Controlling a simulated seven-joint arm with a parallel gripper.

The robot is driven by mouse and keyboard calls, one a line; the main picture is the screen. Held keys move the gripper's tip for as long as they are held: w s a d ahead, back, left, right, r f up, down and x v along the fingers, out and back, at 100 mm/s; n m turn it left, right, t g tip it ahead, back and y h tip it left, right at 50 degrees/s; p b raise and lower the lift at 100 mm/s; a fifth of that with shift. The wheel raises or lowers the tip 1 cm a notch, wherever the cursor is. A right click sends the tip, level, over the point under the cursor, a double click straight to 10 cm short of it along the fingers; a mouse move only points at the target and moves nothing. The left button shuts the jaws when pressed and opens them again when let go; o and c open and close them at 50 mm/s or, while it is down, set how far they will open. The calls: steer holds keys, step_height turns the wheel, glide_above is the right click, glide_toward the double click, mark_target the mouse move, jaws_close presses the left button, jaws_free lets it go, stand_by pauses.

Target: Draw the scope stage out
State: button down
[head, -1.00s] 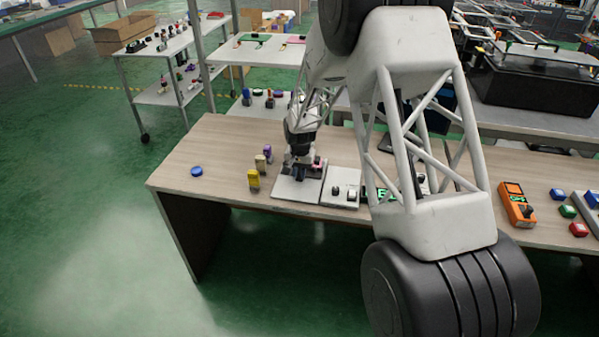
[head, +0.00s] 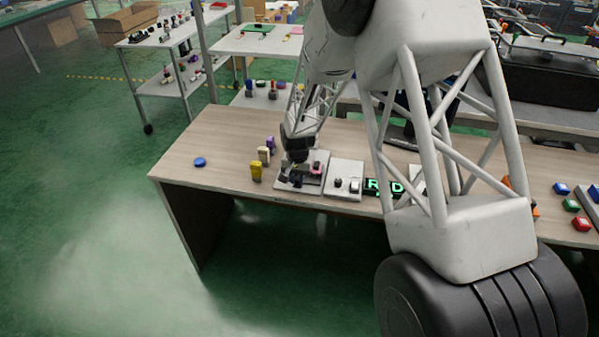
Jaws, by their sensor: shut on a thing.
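The scope stage fixture stands on a light grey plate (head: 286,184) on the wooden table, left of the table's middle. A small pink part (head: 317,168) shows on its right side. My gripper (head: 296,178) reaches down onto the fixture from behind and is shut on a small dark part of the stage. The fingers and the gripped part are dark, small and partly hidden by my wrist, so the exact grip and how far the stage is out cannot be told.
Yellow (head: 256,171), cream (head: 264,155) and purple (head: 271,144) pieces stand close left of the fixture. A blue disc (head: 199,162) lies further left. A grey control box (head: 344,180) and a green-lettered display (head: 384,187) stand to the right. The table's front edge is near.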

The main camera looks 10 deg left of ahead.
steer(key=shift+s, duration=1.8)
steer(key=c, duration=1.1)
jaws_free()
steer(key=shift+o, duration=0.3)
step_height(320, 180, up, 8)
steer(key=shift+f, duration=0.1)
